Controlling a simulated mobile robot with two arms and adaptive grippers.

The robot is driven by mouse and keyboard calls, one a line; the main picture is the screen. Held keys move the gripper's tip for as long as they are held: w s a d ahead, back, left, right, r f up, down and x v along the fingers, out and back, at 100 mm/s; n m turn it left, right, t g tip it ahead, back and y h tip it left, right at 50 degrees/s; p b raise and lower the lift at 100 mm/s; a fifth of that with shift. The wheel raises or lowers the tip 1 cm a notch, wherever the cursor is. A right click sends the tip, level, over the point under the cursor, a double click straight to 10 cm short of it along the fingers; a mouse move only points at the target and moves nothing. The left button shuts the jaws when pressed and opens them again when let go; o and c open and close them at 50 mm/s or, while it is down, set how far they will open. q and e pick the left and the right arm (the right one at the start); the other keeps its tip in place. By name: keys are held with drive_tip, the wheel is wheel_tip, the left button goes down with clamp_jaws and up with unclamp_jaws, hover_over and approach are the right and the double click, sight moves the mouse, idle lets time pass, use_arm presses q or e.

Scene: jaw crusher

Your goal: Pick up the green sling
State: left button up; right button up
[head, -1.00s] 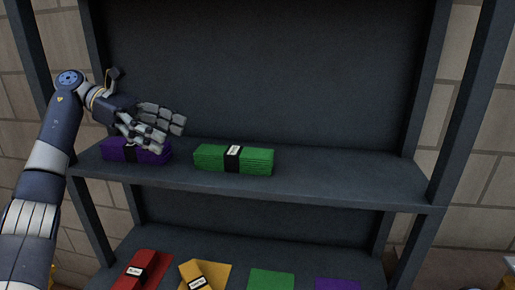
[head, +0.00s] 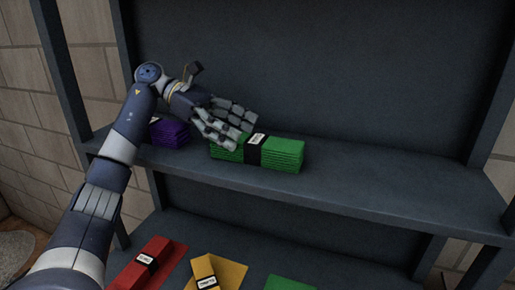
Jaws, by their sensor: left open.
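The green sling (head: 285,155) is a folded bundle with a black band and a white label, lying on the upper shelf. My left gripper (head: 232,128) is open, with its fingers above and in front of the bundle's left end, hiding part of it. I cannot tell whether the fingers touch it. My right gripper is not in view.
A purple sling (head: 171,132) lies on the upper shelf (head: 400,195) to the left, partly behind my arm. The upper shelf is clear to the right.

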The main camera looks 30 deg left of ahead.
sight(253, 138)
use_arm(q)
drive_tip(key=shift+w+d+f+p, duration=0.1)
drive_tip(key=shift+d+f+p, duration=0.2)
drive_tip(key=shift+d, duration=0.25)
drive_tip(key=x, duration=0.1)
drive_tip(key=p+x, duration=0.1)
drive_tip(key=x, duration=0.1)
drive_tip(key=shift+s, duration=0.25)
drive_tip(key=shift+w+d+f, duration=0.2)
drive_tip(key=shift+d+f, duration=0.05)
drive_tip(key=shift+d, duration=0.25)
drive_tip(key=c, duration=1.5)
drive_tip(key=shift+a+r, duration=0.1)
drive_tip(key=shift+r, duration=0.05)
